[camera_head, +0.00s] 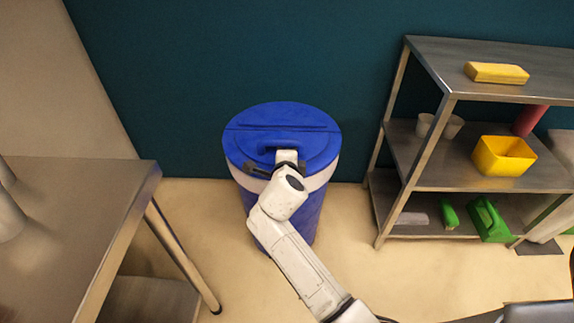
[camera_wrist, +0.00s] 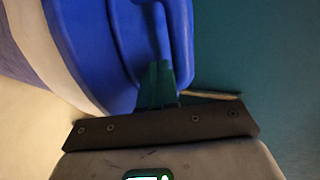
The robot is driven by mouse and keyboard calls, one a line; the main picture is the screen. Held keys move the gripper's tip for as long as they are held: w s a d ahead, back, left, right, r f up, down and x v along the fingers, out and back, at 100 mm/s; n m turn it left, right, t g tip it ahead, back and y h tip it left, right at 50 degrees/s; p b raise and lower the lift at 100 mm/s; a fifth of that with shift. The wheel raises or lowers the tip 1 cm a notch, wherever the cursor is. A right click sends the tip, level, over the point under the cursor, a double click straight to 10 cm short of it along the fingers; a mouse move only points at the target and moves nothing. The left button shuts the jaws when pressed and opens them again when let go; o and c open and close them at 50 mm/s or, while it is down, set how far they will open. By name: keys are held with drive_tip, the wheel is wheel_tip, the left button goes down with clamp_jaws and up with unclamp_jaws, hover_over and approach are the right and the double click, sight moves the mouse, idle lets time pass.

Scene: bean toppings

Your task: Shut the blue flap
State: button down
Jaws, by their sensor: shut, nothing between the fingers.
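A blue barrel-shaped bin (camera_head: 312,205) with a white band stands against the teal wall. Its blue flap (camera_head: 305,145) forms the front part of the round lid, in front of a straight seam, and looks about level with the top. I cannot tell whether it sits fully flush. My gripper (camera_head: 268,158) is at the front of the flap, by its raised handle (camera_head: 283,146).
A metal table (camera_head: 75,215) stands at the left. A metal shelf rack (camera_head: 445,95) at the right holds a yellow box (camera_head: 497,73), a yellow bin (camera_head: 503,157), cups and green items. Bare floor lies between the bin and both.

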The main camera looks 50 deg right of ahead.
drive_tip(key=shift+a+f+b, duration=0.1)
drive_tip(key=shift+f+b, duration=0.95)
drive_tip(key=shift+b, duration=0.8)
drive_tip(key=shift+s+f, duration=0.15)
drive_tip(key=shift+f, duration=0.05)
